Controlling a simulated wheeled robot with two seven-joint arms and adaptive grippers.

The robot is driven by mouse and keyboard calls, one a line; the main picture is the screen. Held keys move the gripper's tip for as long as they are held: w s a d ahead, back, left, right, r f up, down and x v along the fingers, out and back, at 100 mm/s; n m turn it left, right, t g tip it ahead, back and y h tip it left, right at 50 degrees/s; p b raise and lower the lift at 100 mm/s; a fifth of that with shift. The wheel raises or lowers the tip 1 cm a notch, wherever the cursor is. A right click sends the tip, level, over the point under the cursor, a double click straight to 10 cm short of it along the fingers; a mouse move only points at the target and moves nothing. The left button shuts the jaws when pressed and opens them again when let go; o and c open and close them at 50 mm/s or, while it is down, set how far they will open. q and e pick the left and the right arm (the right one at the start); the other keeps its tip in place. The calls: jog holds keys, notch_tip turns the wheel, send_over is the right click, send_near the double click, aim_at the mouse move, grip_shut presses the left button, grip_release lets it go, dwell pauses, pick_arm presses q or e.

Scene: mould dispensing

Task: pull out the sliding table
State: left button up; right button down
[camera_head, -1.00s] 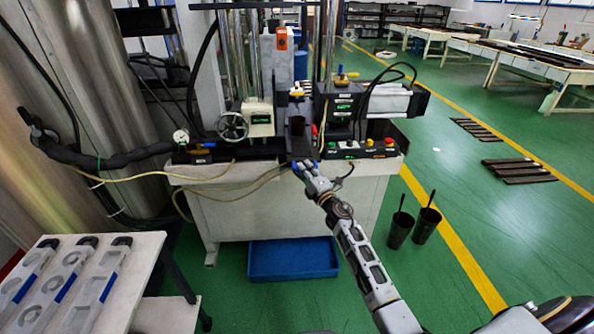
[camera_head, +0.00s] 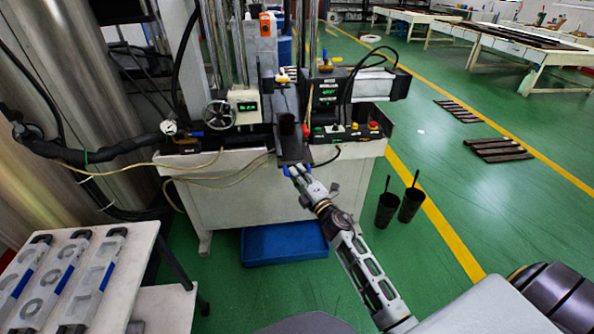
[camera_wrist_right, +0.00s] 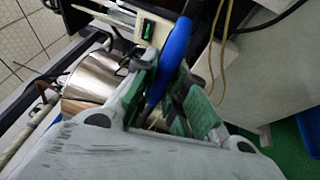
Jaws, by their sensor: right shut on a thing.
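The sliding table (camera_head: 289,148) is a narrow dark plate in the middle of the machine in the head view. It juts out past the bench's front edge and carries a dark cup (camera_head: 287,125). A blue handle is at its front end. My right gripper (camera_head: 291,170) is shut on this handle. In the right wrist view the blue handle (camera_wrist_right: 172,55) runs between the green-padded fingers of the right gripper (camera_wrist_right: 172,95). A shiny metal cup (camera_wrist_right: 90,75) shows to the left there. The fingers hide part of the handle. My left gripper is out of view.
A control panel with buttons (camera_head: 345,132) is right of the sliding table, and a handwheel (camera_head: 219,115) is left. A blue bin (camera_head: 285,244) lies below the bench. Two dark cups (camera_head: 398,207) stand on the floor. A white table (camera_head: 130,250) is at lower left.

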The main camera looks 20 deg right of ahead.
jog(key=shift+s+a, duration=0.15)
jog(key=c, duration=1.5)
grip_release()
jog(key=shift+o, duration=0.2)
jog(key=s+d+f, duration=0.1)
jog(key=s+f, duration=0.1)
jog(key=s, duration=0.9)
jog(key=shift+s+d, duration=0.25)
jog(key=shift+s, duration=0.1)
jog(key=shift+f, duration=0.1)
